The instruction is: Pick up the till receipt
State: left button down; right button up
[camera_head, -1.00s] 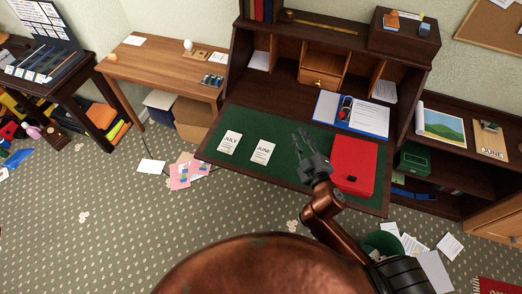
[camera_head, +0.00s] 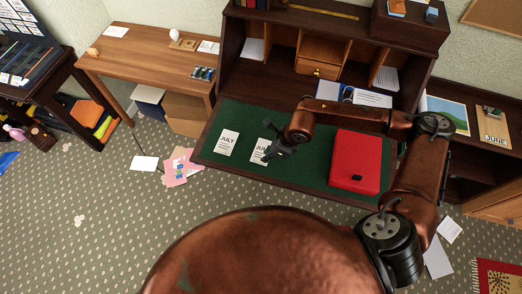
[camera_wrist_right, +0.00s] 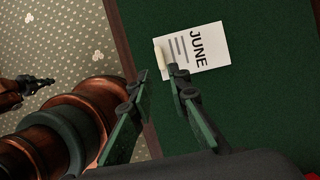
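I cannot single out the till receipt for certain. A white sheet headed JUNE (camera_head: 259,147) lies on the green desk top, with printed lines below its heading. In the right wrist view the JUNE sheet (camera_wrist_right: 203,52) has a small cream curl or roll (camera_wrist_right: 159,57) at its lower end; I cannot tell if it is part of the sheet. My right gripper (camera_head: 267,152) is over the JUNE sheet. Its fingertips (camera_wrist_right: 156,75) are apart, empty, near the curl. A small dark gripper, probably my left (camera_wrist_right: 36,83), shows over the carpet; its fingers are unclear.
A JULY sheet (camera_head: 227,143) lies left of the JUNE sheet. A red box file (camera_head: 356,160) stands on the right of the green desk top (camera_head: 310,176). An open binder (camera_head: 372,99) lies behind my right arm. Papers (camera_head: 175,172) lie on the carpet.

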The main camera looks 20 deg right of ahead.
aim_at(259, 160)
jog(key=x, duration=0.7)
jog(key=shift+w+a, duration=0.2)
jog(key=shift+w, duration=0.05)
jog(key=shift+c, duration=0.6)
grip_shut()
